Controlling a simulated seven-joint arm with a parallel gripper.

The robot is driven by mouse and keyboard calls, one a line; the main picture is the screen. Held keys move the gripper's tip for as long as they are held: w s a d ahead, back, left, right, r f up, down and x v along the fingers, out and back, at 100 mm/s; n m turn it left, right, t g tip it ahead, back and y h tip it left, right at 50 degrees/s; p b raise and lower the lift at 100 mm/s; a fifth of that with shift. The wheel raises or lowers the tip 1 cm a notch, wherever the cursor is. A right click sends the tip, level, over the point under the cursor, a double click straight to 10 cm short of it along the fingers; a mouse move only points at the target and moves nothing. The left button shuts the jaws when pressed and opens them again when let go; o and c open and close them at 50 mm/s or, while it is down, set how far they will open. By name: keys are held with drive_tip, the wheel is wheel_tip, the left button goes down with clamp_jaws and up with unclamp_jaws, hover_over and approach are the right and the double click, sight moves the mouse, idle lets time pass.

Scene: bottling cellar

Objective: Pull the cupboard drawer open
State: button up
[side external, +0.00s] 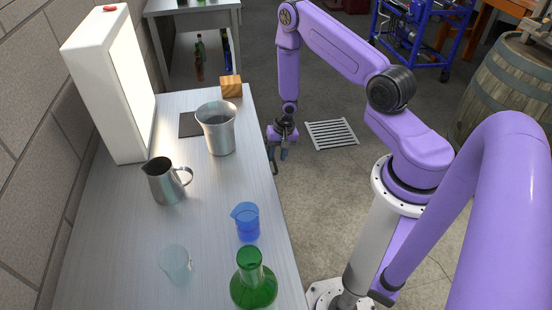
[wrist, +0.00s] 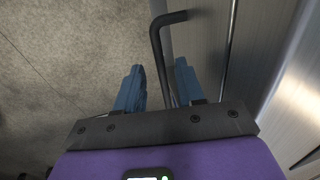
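The cupboard drawer's front (wrist: 198,45) is a grey metal face on the right of the wrist view. Its dark bar handle (wrist: 156,42) stands out from it, bent at the top, and runs down between my two blue fingers. My gripper (wrist: 158,68) is open, with a gap visible on both sides of the bar. In the side external view my gripper (side external: 277,154) points down beside the bench's right edge, with a bit of the dark handle (side external: 274,168) just below it. The drawer front is hidden there by the bench top.
The steel bench top (side external: 215,185) carries a light box (side external: 98,95), a tall metal cup (side external: 218,135), a metal jug (side external: 165,182), a blue beaker (side external: 246,222), a clear beaker (side external: 175,264), a green flask (side external: 253,285) and a wooden block (side external: 231,87). The floor right of my gripper is clear around a drain grate (side external: 331,134).

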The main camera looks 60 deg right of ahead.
drive_tip(key=shift+w+a+f, duration=0.15)
drive_tip(key=shift+f, duration=0.9)
clamp_jaws()
drive_tip(key=s+d, duration=2)
unclamp_jaws()
wheel_tip(320, 180, up, 17)
drive_tip(key=s+d, duration=0.2)
drive_tip(key=shift+s+d, duration=0.15)
idle(0.7)
